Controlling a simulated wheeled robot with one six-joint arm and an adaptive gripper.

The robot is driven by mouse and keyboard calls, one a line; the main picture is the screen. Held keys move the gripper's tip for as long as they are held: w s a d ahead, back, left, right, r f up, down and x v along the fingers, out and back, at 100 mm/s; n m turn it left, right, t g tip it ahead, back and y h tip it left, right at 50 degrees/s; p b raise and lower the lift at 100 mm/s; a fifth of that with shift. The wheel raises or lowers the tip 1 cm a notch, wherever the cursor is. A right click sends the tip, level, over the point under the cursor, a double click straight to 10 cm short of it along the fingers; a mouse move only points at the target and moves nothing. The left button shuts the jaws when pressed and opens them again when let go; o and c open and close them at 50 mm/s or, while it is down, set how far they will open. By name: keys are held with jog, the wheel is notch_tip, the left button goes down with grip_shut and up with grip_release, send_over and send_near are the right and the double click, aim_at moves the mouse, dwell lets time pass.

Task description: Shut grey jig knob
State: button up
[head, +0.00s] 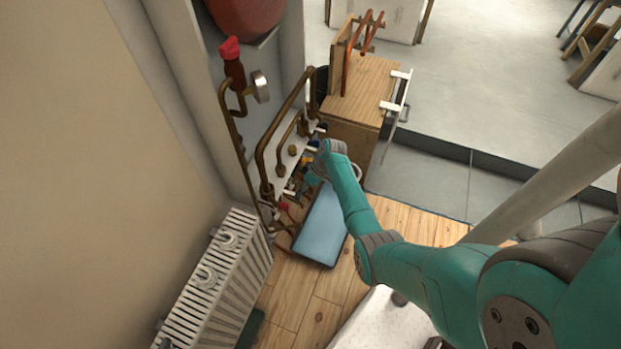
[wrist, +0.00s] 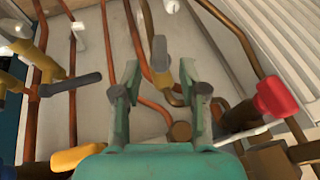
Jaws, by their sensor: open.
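In the wrist view a small grey knob (wrist: 160,52) stands on a brass valve body (wrist: 163,80) on the pale pipe board. My gripper (wrist: 160,70) is open and empty. Its two green fingers stand left and right of the knob's line, with a gap on each side; I cannot tell the depth between them. A longer dark grey lever (wrist: 70,85) sits on another valve to the left. In the head view my gripper (head: 318,168) is at the pipe board (head: 290,150), too small and covered to make out the knob.
Near my gripper are a red handle (wrist: 275,97) at right, a yellow handle (wrist: 78,157) at lower left and several copper pipes (wrist: 135,60). A white radiator (head: 225,270), a wooden cabinet (head: 360,95) and a blue mat (head: 320,228) surround the board.

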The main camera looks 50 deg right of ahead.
jog(key=v, duration=0.9)
